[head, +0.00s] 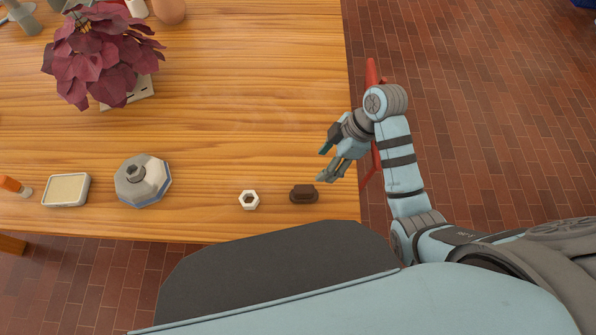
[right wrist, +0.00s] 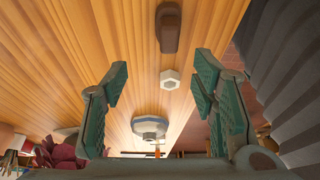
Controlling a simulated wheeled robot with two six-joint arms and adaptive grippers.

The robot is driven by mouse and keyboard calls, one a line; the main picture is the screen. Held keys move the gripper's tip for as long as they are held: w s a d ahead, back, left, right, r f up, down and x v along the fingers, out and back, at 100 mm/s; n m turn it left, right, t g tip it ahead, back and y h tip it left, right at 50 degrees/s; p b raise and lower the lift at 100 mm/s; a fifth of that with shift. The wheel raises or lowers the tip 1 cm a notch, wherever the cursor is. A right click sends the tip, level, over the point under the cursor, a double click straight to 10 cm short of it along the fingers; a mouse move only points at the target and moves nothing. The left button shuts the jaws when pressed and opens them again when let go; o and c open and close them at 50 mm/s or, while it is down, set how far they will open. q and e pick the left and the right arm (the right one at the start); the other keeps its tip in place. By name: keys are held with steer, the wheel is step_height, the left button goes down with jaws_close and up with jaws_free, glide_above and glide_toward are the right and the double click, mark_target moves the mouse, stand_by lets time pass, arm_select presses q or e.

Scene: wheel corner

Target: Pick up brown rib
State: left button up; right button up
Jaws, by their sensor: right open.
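The brown rib (head: 304,194) is a small dark brown block lying on the wooden table near its front right corner. It also shows in the right wrist view (right wrist: 169,27), at the top, beyond the fingertips. My right gripper (head: 326,164) is open and empty, a little behind and to the right of the rib in the head view, apart from it. Its two green-padded fingers (right wrist: 163,85) stand wide apart in the right wrist view. My left gripper does not show in either view.
A white hex nut (head: 249,200) lies just left of the rib. Farther left are a grey octagonal lidded pot (head: 143,181), a cream sponge-like tray (head: 66,190) and an orange-handled tool (head: 13,186). A dark red plant (head: 97,52) stands at the back left. The table middle is clear.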

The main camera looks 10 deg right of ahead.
mark_target(305, 189)
steer(key=a+f, duration=0.1)
steer(key=f, duration=0.1)
steer(key=s+a+f+b, duration=0.1)
steer(key=f, duration=0.1)
steer(key=s+a+f, duration=0.1)
steer(key=f, duration=0.2)
steer(key=shift+a+f+b, duration=0.1)
steer(key=shift+a+b, duration=0.2)
steer(key=shift+b, duration=0.1)
steer(key=x, duration=0.2)
steer(key=w+x, duration=0.1)
steer(key=x, duration=0.1)
steer(key=b+x, duration=0.1)
steer(key=x, duration=0.1)
steer(key=shift+w+d, duration=0.15)
steer(key=shift+d, duration=0.1)
steer(key=shift+s, duration=0.25)
steer(key=shift+c, duration=1)
steer(key=c, duration=0.3)
jaws_close()
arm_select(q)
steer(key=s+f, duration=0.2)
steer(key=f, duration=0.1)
